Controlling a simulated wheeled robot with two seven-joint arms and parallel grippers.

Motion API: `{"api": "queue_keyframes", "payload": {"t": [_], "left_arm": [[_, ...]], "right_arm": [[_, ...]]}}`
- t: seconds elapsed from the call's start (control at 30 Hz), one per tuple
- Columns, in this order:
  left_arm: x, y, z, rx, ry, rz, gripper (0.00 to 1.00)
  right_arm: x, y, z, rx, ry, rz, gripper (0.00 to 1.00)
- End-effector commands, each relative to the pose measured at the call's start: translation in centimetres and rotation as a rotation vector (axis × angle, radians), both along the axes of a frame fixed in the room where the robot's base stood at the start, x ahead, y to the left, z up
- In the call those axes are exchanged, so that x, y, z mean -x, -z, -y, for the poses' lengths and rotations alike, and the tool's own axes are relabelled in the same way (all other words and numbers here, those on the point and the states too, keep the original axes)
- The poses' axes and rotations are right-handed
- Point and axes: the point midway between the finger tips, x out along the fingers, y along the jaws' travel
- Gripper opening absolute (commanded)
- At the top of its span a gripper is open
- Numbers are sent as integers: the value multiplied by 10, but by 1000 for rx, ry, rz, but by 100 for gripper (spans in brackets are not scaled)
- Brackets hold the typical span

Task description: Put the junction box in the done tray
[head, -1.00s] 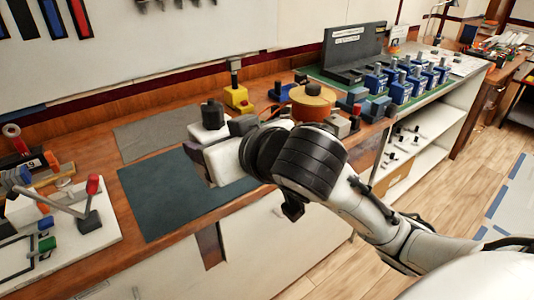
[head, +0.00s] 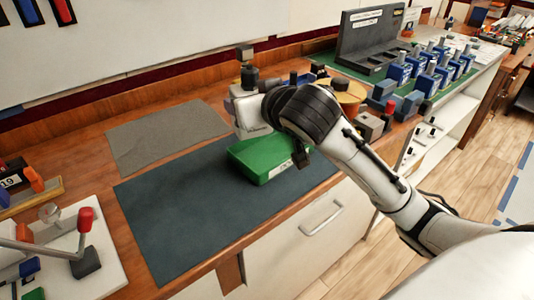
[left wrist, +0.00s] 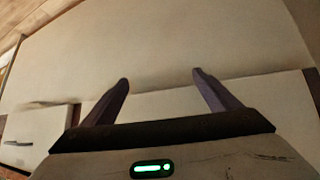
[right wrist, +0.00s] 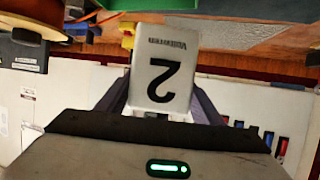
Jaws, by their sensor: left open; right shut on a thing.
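The junction box is a white box marked 2 (right wrist: 162,80) in the right wrist view. My right gripper (right wrist: 162,108) is shut on it. In the head view the white box (head: 246,112) is at the back of the dark mat, with a dark top; my right wrist partly covers it. The done tray appears to be the green tray (head: 250,160) on the mat, just in front of and below the box. I cannot tell whether box and tray touch. My left gripper (left wrist: 160,90) is open and empty in the left wrist view, facing pale cabinet fronts; the head view does not show it.
The dark mat (head: 175,215) is clear left of the tray, with a grey mat (head: 165,135) behind. A white board with a red-knobbed lever (head: 85,220) stands at left. Right of my wrist are an orange spool (head: 350,92), small blocks and several blue breakers (head: 398,72).

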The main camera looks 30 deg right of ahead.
Motion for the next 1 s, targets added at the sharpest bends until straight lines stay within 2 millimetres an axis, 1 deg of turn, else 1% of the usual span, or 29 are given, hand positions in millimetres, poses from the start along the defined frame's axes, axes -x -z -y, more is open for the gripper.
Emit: {"api": "queue_keyframes", "payload": {"t": [0.03, 0.1, 0.17, 0.2, 0.3, 0.43, 0.67, 0.83, 0.9, 1.0], "left_arm": [[4, 6, 0, 0, 1, -8, 83], [8, 11, 0, -1, 1, -18, 83], [11, 14, 0, -2, 1, -25, 83], [13, 16, 0, -1, 1, -28, 83], [13, 19, 0, -1, 1, -29, 83], [13, 21, 1, -1, 1, -28, 83], [10, 20, 1, 0, 3, -22, 83], [3, 19, 2, 0, 4, -9, 83], [2, 18, 2, 0, 5, -7, 83], [2, 18, 3, 1, 5, -7, 83]], "right_arm": [[-7, 5, 14, 1, 27, 4, 19], [-13, 9, 28, 1, 52, 5, 19], [-16, 16, 34, 2, 62, 5, 19], [-17, 23, 36, 3, 66, 3, 19], [-17, 43, 37, 3, 67, 2, 19], [-17, 62, 37, 4, 66, 4, 19], [-17, 80, 37, 3, 66, 6, 19], [-17, 104, 37, 3, 66, 5, 19], [-17, 108, 37, 4, 66, 6, 19], [-17, 108, 36, 2, 66, 9, 19]]}}
